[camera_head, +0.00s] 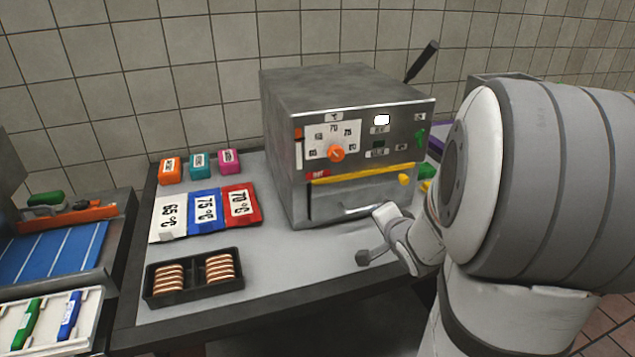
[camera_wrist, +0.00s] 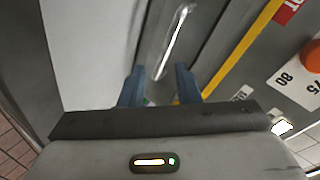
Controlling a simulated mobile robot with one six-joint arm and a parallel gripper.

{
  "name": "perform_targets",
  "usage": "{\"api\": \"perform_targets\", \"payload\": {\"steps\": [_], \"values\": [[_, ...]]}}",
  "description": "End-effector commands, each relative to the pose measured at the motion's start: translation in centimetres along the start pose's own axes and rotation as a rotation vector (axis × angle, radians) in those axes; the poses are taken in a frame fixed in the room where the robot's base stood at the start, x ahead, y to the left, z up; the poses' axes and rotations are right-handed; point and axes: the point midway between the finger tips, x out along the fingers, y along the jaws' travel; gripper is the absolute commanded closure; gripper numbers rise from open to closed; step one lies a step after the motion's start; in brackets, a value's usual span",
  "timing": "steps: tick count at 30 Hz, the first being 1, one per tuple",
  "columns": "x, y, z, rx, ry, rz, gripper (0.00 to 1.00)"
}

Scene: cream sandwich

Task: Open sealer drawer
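The sealer (camera_head: 345,135) is a grey metal box on the table, with an orange dial (camera_head: 336,153) and a yellow strip on its front. Its drawer shows low on the front, with a bar handle (camera_head: 362,209), and looks closed. In the wrist view the silver handle (camera_wrist: 175,40) runs up from between my fingertips. My gripper (camera_wrist: 159,72) is open, its two blue-grey fingers on either side of the handle's near end. I cannot tell whether they touch it. In the head view my arm end is beside the handle's right end, and the fingers are mostly hidden.
Left of the sealer lie white, blue (camera_head: 206,211) and red (camera_head: 241,205) temperature cards. Orange, teal and pink blocks stand behind them. The table (camera_head: 290,262) before the sealer is clear.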

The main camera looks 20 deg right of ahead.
Motion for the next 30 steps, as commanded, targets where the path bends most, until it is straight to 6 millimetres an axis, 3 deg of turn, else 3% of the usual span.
{"api": "perform_targets", "payload": {"steps": [1, 9, 17, 26, 30], "values": [[0.8, 1.1, -0.1, 0.088, -0.006, -0.049, 0.71], [1.2, 1.5, -0.2, 0.395, -0.085, -0.25, 0.71], [1.6, 0.7, -0.3, 0.431, -0.105, -0.272, 0.71], [3.4, 0.2, -0.2, 0.429, -0.103, -0.269, 0.71], [6.2, -0.2, 0.1, 0.424, -0.103, -0.272, 0.71]]}}
